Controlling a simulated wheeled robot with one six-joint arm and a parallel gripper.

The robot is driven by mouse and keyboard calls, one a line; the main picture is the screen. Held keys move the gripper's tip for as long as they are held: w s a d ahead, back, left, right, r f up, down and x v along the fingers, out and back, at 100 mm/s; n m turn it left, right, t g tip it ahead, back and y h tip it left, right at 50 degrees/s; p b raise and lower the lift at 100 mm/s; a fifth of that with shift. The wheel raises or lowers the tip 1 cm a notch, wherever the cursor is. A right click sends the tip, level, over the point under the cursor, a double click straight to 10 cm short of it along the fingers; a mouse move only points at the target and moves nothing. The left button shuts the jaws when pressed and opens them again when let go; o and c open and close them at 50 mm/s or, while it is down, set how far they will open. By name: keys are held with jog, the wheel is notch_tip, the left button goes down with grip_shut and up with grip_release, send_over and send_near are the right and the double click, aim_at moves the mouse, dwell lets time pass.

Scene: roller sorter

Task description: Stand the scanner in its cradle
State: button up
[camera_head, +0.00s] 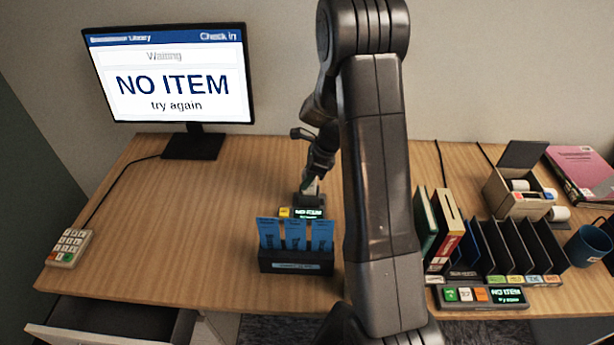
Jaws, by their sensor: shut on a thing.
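My gripper (313,180) points down over the middle of the desk, behind the blue-card holder. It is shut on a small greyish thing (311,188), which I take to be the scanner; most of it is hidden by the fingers. Its lower end is at or just above a small dark block (313,200), which looks like the cradle. I cannot tell whether the two touch or whether the scanner is seated. In front of the block is a small display panel with a yellow button (300,212), reading "NO ITEM".
A holder with blue cards (296,266) stands close in front. The monitor (172,80) reads "NO ITEM try again". A keypad (69,247) is at left. Books (447,230), dark dividers (508,255), a box (517,195) and a mug (586,245) crowd the right. The desk's left-middle is clear.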

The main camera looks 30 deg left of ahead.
jog(key=shift+f+b, duration=0.3)
jog(key=shift+f, duration=0.25)
jog(key=o, duration=1.1)
jog(key=shift+r, duration=0.1)
jog(key=p+v, duration=0.9)
jog(key=v, duration=0.4)
jog(key=shift+d+r, duration=0.1)
jog(key=shift+r, duration=0.2)
jog(key=shift+f, duration=0.15)
jog(key=b+x, duration=0.9)
jog(key=x, duration=0.4)
jog(key=shift+f, duration=0.3)
jog(key=shift+r, duration=0.25)
